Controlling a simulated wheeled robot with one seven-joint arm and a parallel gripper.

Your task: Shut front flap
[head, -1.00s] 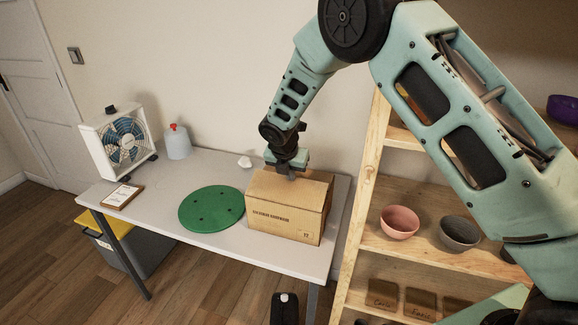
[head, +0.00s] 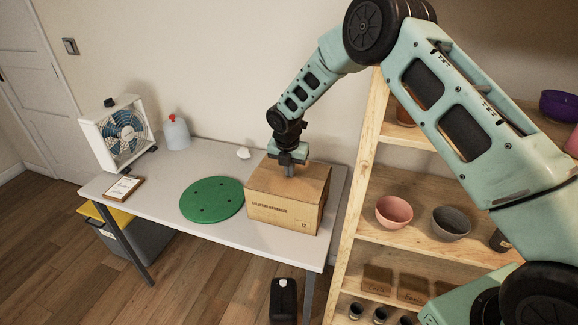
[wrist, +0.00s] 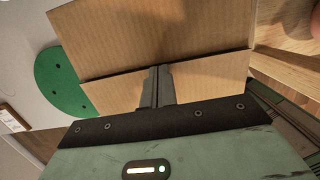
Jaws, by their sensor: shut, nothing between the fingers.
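A brown cardboard box (head: 283,213) with dark print on its front stands upright on the table, right of the green disc. In the head view its top looks mostly covered by cardboard. In the wrist view one wide cardboard panel (wrist: 155,35) lies above a seam, and a second panel (wrist: 205,82) lies below it, around my fingers. I cannot tell which panel is the front flap. My gripper (head: 290,171) is shut and empty, pointing down over the box top. Its fingertips also show in the wrist view (wrist: 159,72), at the seam; contact is unclear.
The green disc (head: 212,199) lies left of the box on the grey table (head: 165,203). A fan (head: 120,138), a jug (head: 176,133) and a small board (head: 124,188) stand farther left. A wooden shelf (head: 355,200) with bowls stands close on the right.

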